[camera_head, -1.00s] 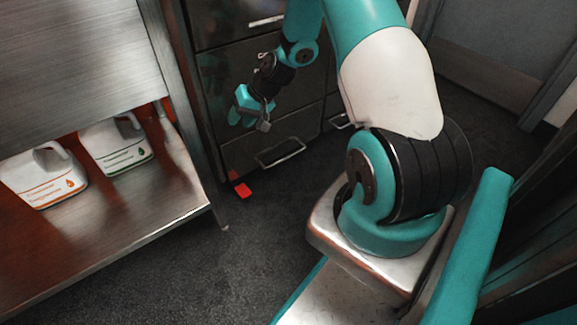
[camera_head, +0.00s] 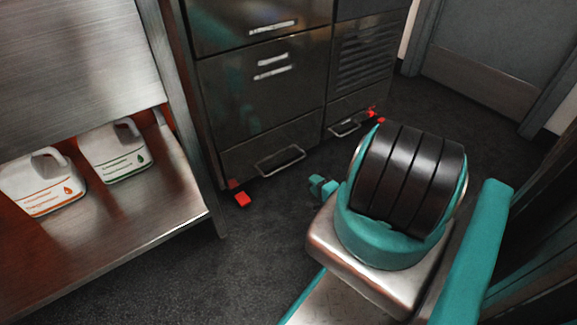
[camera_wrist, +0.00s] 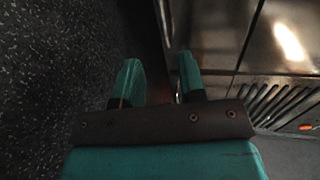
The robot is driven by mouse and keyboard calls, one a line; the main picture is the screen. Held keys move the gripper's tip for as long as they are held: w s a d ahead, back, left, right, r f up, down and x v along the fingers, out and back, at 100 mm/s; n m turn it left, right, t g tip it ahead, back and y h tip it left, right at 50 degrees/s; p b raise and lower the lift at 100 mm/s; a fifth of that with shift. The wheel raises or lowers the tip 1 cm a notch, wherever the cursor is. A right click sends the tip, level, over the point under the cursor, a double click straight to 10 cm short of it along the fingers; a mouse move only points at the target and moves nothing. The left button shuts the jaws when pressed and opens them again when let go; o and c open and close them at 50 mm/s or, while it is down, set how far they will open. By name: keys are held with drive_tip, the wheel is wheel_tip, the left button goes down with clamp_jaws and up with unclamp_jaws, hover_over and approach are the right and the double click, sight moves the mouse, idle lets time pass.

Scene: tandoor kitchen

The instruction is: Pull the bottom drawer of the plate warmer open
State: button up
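The plate warmer appears to be the dark metal cabinet (camera_head: 262,105) at the upper middle of the head view. Its bottom drawer (camera_head: 245,165) on the left looks closed, with a silver bar handle (camera_head: 281,160) across its front. My gripper (camera_head: 322,185) is low, in front of and to the right of that handle, apart from it and partly hidden behind my arm. In the wrist view my two teal fingers (camera_wrist: 160,82) stand apart with nothing clearly between them.
A second low handle (camera_head: 351,124) is on the right section, below a vent grille (camera_head: 362,62). Red feet, one at the left corner (camera_head: 242,199), stick out at floor level. A steel shelf (camera_head: 150,205) with white jugs (camera_head: 115,151) stands left. Dark floor (camera_head: 255,255) lies clear between.

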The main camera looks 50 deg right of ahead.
sight(289, 164)
drive_tip(key=b+x, duration=1.1)
drive_tip(key=x, duration=0.5)
drive_tip(key=shift+w, duration=0.4)
clamp_jaws()
